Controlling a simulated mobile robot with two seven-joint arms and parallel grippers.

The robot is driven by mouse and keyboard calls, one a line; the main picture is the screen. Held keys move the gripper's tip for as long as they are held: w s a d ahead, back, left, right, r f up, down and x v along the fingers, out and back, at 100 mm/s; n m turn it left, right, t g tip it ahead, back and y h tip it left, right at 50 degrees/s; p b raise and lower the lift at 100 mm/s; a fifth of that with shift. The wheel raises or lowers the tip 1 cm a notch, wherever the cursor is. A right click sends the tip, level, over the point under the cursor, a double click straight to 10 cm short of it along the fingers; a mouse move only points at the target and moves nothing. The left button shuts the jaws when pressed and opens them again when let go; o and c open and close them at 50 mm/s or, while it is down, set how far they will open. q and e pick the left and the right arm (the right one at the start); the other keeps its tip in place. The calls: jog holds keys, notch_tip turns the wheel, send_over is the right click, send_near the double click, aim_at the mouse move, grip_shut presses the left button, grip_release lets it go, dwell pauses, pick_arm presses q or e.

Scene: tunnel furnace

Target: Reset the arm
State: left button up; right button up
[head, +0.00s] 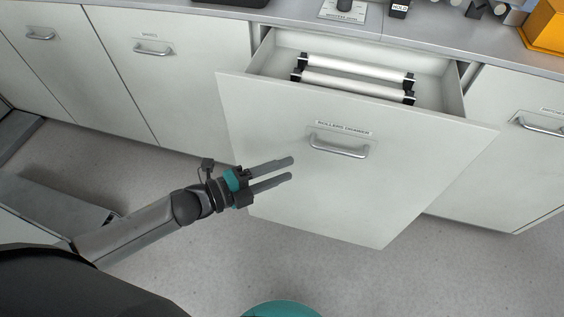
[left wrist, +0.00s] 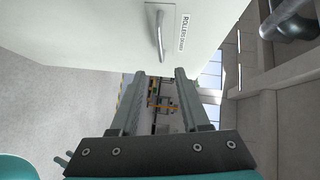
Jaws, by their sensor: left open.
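My left gripper (head: 292,169) is in front of the pulled-out rollers drawer, to the left of and a little below its handle. Its two fingers are parallel and apart, with nothing between them. In the left wrist view the open fingers (left wrist: 160,75) point past the drawer front, and the drawer handle (left wrist: 159,32) shows above them. The drawer (head: 300,200) stands open and its metal handle (head: 340,150) is free. Two white rollers (head: 356,87) with black ends lie inside the drawer. My right gripper is not in view.
Shut cabinet fronts (head: 180,85) stand left of the drawer, and another cabinet (head: 500,165) stands to the right. The grey counter (head: 420,35) above carries several items, with an orange box (head: 545,28) at the right. The open drawer juts out over bare floor (head: 390,285).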

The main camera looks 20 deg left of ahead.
pick_arm(q)
jog(key=s+a+f+n+g+y+p, duration=0.1)
jog(key=s+a+f+n+y, duration=0.1)
jog(key=a+f+n+y, duration=0.65)
jog(key=s+a+f+n+g+y+p, duration=0.1)
jog(key=s+a+f+n, duration=0.4)
jog(key=f, duration=0.8)
jog(key=s+f+n+g+y, duration=0.1)
jog(key=s+f+n+g, duration=0.2)
jog(key=s, duration=0.7)
jog(key=s+d+f+n+g+y, duration=0.1)
jog(key=s+f+n+g, duration=0.3)
jog(key=s+f, duration=0.5)
jog(key=s+n, duration=0.1)
jog(key=n, duration=0.1)
jog(key=shift+s+d+f+n+y, duration=0.15)
jog(key=shift+s+n+y, duration=0.2)
jog(key=shift+s, duration=0.05)
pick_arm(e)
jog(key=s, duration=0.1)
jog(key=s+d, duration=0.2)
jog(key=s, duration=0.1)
